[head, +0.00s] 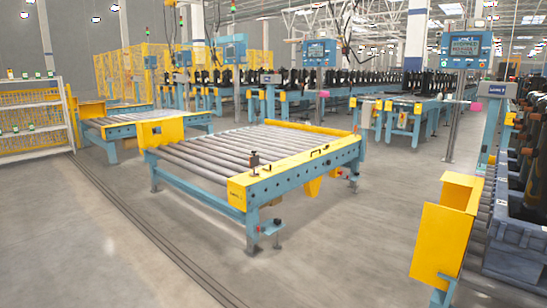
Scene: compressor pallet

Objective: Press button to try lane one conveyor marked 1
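Neither of my grippers shows in the head view. A roller conveyor (262,150) with a blue-green frame and yellow end plates stands in the middle. The small label on its front yellow plate (237,193) is too small to read surely. Another conveyor (483,215) runs at the right edge, with a blue post sign (493,91) beside it that seems to read LANE and a number I cannot tell. No button clearly marked 1 can be made out.
A third conveyor (135,121) stands at the left by a white rack (30,120). A yellow guard (446,235) and a blue-grey crate (516,244) holding dark cylinders are at right. Screens (466,48) stand on posts behind. The grey floor (340,255) in front is clear.

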